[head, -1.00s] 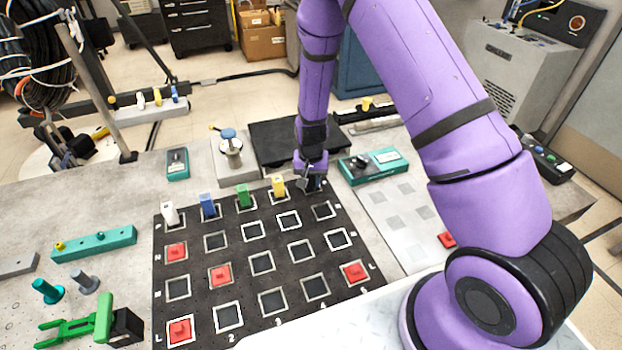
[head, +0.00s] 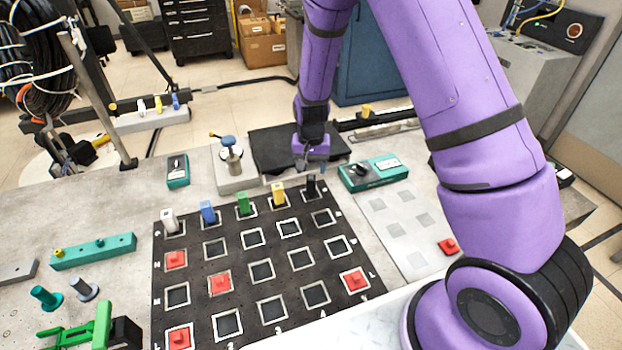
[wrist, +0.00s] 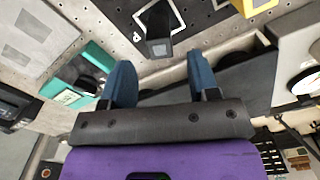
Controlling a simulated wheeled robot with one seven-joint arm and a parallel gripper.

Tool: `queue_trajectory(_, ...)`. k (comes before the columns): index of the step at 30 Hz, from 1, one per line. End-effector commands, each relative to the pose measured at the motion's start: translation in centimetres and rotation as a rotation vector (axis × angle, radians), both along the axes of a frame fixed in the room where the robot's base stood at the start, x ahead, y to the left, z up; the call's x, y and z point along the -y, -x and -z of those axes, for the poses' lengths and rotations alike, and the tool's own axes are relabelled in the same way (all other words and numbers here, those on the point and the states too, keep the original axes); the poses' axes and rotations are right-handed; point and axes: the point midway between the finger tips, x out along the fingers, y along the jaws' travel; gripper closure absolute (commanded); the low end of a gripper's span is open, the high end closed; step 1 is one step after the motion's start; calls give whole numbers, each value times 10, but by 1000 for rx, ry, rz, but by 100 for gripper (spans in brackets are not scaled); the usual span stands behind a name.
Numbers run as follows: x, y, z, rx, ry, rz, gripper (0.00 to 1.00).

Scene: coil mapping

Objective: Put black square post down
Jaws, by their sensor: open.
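The black square post (head: 311,187) stands upright in the far right cell of the black grid board (head: 199,264), at the end of the back row of posts. It also shows in the wrist view (wrist: 158,32), close beyond the fingertips. My gripper (head: 309,166) is behind and above the post, apart from it. In the wrist view its two blue-grey fingers (wrist: 161,75) are spread with nothing between them.
White (head: 169,220), blue (head: 208,212), green (head: 243,203) and yellow (head: 278,194) posts share the back row. Red blocks (head: 220,284) sit in several cells. A teal meter box (head: 373,172) and a black plate (head: 270,150) lie behind the board.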

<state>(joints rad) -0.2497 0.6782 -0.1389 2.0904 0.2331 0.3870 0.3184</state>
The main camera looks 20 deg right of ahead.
Motion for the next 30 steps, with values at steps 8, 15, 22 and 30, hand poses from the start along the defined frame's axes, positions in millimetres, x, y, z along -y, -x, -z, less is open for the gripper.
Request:
queue_trajectory(8,0,0,-36,1,0,-2,45)
queue_trajectory(15,0,0,-43,0,0,-1,45)
queue_trajectory(22,3,6,-81,31,-21,-21,45)
queue_trajectory(30,14,34,-164,100,-55,-81,45)
